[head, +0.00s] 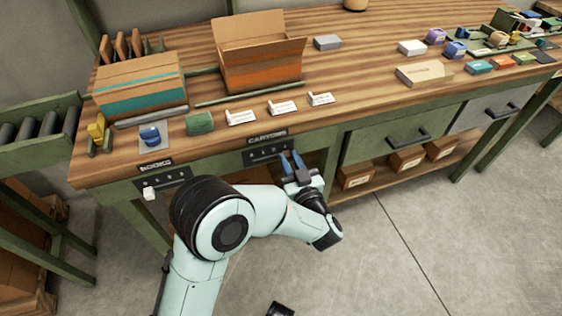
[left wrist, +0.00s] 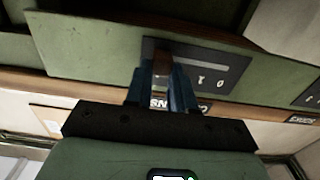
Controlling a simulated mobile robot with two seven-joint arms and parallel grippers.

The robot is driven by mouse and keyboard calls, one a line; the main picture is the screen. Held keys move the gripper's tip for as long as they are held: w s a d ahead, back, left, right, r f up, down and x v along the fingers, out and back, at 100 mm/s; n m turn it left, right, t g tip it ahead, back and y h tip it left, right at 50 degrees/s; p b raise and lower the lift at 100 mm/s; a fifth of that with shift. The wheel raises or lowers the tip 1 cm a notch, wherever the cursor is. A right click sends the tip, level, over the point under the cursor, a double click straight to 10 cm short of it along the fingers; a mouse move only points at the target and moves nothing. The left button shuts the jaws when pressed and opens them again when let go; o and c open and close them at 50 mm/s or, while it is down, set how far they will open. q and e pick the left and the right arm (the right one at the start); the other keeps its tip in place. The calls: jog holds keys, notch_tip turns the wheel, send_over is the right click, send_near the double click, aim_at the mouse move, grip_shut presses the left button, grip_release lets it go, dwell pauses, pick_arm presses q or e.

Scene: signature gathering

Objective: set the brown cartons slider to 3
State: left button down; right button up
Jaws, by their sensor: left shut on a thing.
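The cartons slider panel (head: 262,153) is a dark plate on the green front edge of the bench, under a dark "CARTONS" label (head: 267,136). My left gripper (head: 290,164) is at the right end of this plate. In the left wrist view, which is turned upside down, the blue fingers (left wrist: 163,84) are shut on the brown slider knob (left wrist: 163,56). The panel (left wrist: 222,70) shows its slot and a few digits beside the fingers. The mark at the knob is hidden by the fingers, so I cannot read its setting.
A similar books panel (head: 163,182) with a white knob (head: 150,193) is to the left. An open brown carton (head: 262,70) and small white cards (head: 282,107) stand on the bench above. Drawers (head: 385,142) are to the right. The floor in front is clear.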

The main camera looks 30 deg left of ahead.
aim_at(291, 157)
pick_arm(q)
jog(key=shift+w+d, duration=0.1)
jog(key=shift+d, duration=0.1)
jog(key=c, duration=1)
grip_release()
jog(key=shift+w, duration=0.1)
jog(key=shift+o, duration=0.2)
jog(key=v, duration=0.3)
jog(key=shift+p, duration=0.3)
jog(key=p+v, duration=0.1)
jog(key=v, duration=0.9)
jog(key=shift+s+d+p, duration=0.15)
jog(key=shift+s+p, duration=0.05)
jog(key=shift+p, duration=0.1)
pick_arm(e)
jog(key=r, duration=0.1)
jog(key=s+a+r, duration=0.1)
jog(key=shift+s+a+r, duration=0.3)
jog(key=shift+s+r, duration=0.1)
